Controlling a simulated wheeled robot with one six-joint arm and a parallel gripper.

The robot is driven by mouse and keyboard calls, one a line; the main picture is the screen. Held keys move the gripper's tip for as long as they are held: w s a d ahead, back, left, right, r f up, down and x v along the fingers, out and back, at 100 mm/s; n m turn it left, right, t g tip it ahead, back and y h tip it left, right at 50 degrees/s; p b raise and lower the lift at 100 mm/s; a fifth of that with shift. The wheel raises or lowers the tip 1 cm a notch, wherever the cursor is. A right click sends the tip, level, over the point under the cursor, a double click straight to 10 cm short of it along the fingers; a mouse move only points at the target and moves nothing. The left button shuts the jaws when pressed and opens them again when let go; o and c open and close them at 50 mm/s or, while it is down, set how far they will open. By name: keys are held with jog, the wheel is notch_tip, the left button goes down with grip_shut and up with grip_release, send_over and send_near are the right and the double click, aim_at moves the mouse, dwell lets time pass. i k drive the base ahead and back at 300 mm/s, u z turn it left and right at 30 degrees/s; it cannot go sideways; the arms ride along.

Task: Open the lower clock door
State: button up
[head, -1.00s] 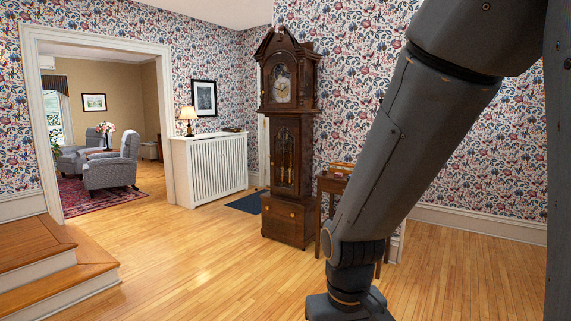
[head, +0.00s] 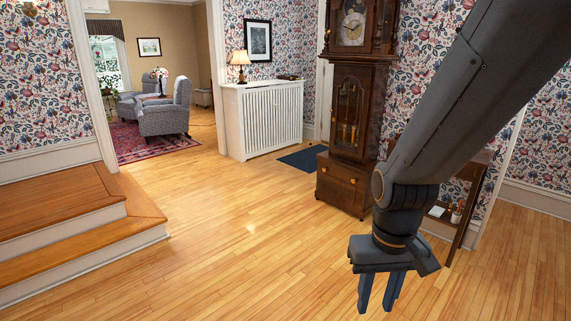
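The tall dark wood clock (head: 378,85) stands upright against the papered wall, right of centre, with its top cut off by the picture edge. Its narrow glazed door (head: 347,112), with brass weights or a pendulum behind the glass, looks shut. Below it the wooden base panel (head: 338,188) with a small brass knob (head: 352,181) also looks shut. My gripper (head: 377,298) points down in front of the clock, nearer to me and lower in the picture. Its two blue fingers are apart with nothing between them. My arm hides part of the clock's right side.
A small dark side table (head: 466,205) with things on its shelf stands right of the clock, partly behind my arm. A white radiator cover (head: 265,120) with a lamp (head: 240,65) and a blue mat (head: 303,157) are left of it. Wooden steps (head: 75,225) rise at left. The middle floor is clear.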

aim_at(363, 76)
jog(key=i, duration=2.4)
jog(key=z, duration=0.3)
jog(key=i, duration=2.3)
jog(key=z, duration=0.15)
